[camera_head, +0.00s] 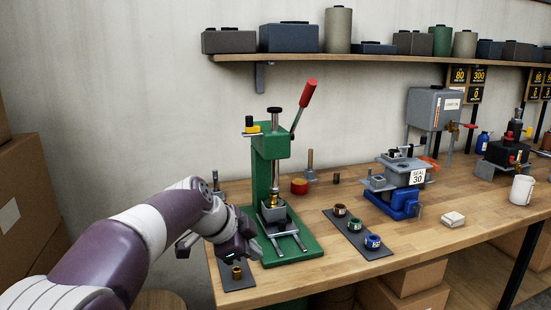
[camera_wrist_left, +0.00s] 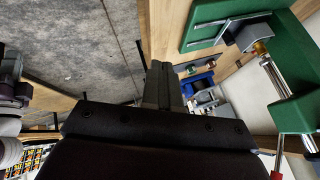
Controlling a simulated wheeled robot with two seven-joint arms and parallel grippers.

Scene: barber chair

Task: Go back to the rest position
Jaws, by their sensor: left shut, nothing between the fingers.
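My left arm comes in from the left in the head view. Its dark gripper (camera_head: 254,251) is over the left front part of the workbench (camera_head: 300,285), just left of the green press (camera_head: 262,165). The fingers are shut and empty. In the left wrist view the two closed fingers (camera_wrist_left: 163,84) lie side by side, with the floor on the left and the bench and green press on the right. I cannot tell whether the gripper touches the press base. My right gripper is in neither view.
A dark mat with a small brass part (camera_head: 237,272) lies below the gripper. A second mat holds several coloured rings (camera_head: 356,224). A blue and grey fixture (camera_head: 405,185), a white block (camera_head: 453,219) and a mug (camera_head: 522,190) stand farther right. Cardboard boxes (camera_head: 30,205) stand at the left.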

